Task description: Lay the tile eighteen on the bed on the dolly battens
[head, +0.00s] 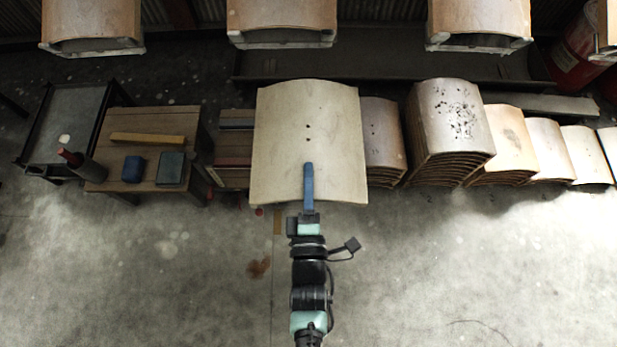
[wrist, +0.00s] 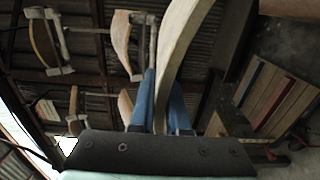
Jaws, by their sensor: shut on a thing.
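My gripper (head: 308,180) is shut on the near edge of a large pale curved tile (head: 310,125) with two small dark holes. The tile is held up off the floor, arched side up in the head view. In the wrist view, the blue fingers (wrist: 160,100) sit on both sides of the tile's edge (wrist: 182,40). The wooden dolly bed (head: 230,145) is partly hidden behind the tile's left side. It carries a dark batten (head: 236,123) and a red batten (head: 231,162); in the wrist view, a blue batten (wrist: 250,83) and a red batten (wrist: 275,97) show.
Stacks of curved tiles (head: 450,120) stand in a row to the right. A wooden table (head: 190,125) with a yellow bar and blue blocks, and a dark cart (head: 65,115), stand left. Tiles hang on carriers (head: 282,38) at the back. The near floor is clear.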

